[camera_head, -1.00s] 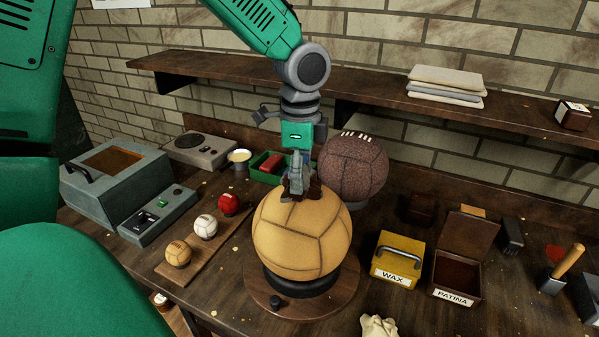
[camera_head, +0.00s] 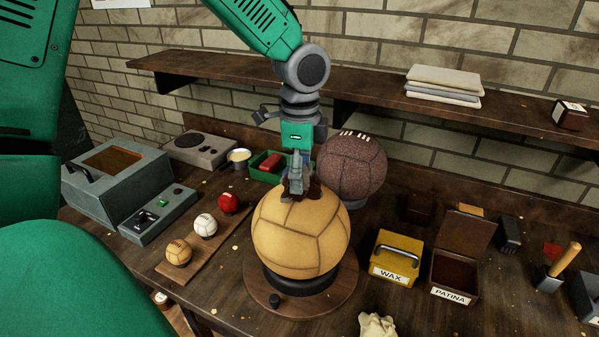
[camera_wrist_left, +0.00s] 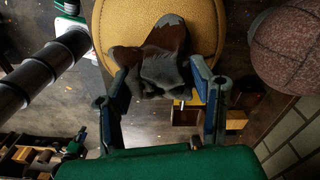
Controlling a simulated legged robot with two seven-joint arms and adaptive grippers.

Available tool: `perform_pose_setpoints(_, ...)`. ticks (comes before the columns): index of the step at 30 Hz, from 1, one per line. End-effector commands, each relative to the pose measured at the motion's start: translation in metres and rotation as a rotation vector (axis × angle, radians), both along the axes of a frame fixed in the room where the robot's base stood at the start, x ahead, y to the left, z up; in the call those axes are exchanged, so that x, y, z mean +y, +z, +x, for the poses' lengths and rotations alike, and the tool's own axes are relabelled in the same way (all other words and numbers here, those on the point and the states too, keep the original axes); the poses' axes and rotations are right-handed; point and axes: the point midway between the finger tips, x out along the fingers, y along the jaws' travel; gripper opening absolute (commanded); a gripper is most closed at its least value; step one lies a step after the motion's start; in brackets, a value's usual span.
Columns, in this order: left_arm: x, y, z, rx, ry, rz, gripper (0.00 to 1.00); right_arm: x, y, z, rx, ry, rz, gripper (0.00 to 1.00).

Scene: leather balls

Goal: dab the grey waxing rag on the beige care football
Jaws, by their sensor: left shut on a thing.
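The beige football (camera_head: 301,240) sits on a black ring on a round wooden turntable (camera_head: 335,299) in the middle of the bench. My left gripper (camera_head: 297,190) is above the top of the ball, fingers pointing down. In the left wrist view the left gripper (camera_wrist_left: 163,85) is shut on the grey rag (camera_wrist_left: 162,68), which has brown-stained parts and lies against the tan surface of the ball (camera_wrist_left: 120,22). In the head view the rag is small and mostly hidden by the fingers. My right gripper is not in view.
A dark brown ball (camera_head: 352,165) stands close behind the beige one. A yellow WAX box (camera_head: 396,256) and an open PATINA box (camera_head: 455,275) stand to the right. Small balls on a board (camera_head: 190,262) lie left. A cream cloth (camera_head: 377,325) lies in front. A shelf (camera_head: 380,100) runs behind.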

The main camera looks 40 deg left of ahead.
Motion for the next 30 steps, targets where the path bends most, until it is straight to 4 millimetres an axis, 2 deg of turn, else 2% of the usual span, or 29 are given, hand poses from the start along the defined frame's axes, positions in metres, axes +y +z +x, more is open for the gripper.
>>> perform_pose_setpoints(30,0.001,-0.001,-0.0001,0.0,-0.001,0.0,0.23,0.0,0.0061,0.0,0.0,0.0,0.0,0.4)
